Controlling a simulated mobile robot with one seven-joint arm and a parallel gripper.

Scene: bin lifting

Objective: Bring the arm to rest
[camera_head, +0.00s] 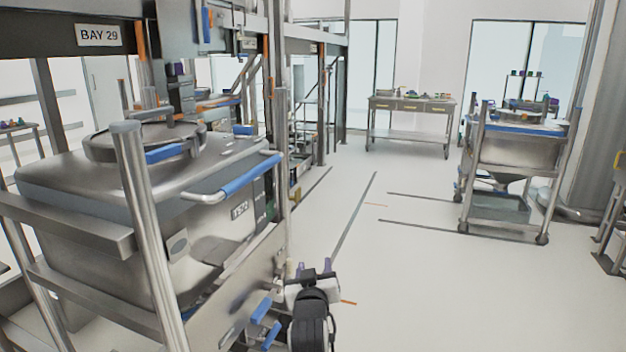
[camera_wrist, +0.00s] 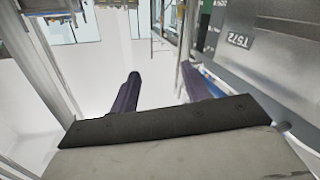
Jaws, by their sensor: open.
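My gripper (camera_head: 313,268) is low at the bottom middle of the head view, on the end of my dark and white arm. It is beside the lower right side of a large steel bin in a frame. In the wrist view my gripper (camera_wrist: 161,86) shows two dark purple fingers spread apart, with nothing between them. The steel bin (camera_wrist: 285,60) fills the right side of that view, close to the right finger. I cannot tell whether the finger touches it.
The steel bin (camera_head: 130,200) stands at the left with blue handles (camera_head: 250,174) and a steel frame post (camera_head: 150,235). A wheeled bin (camera_head: 515,150) stands at the right and a bench (camera_head: 410,106) at the back. The floor (camera_head: 430,290) between is clear.

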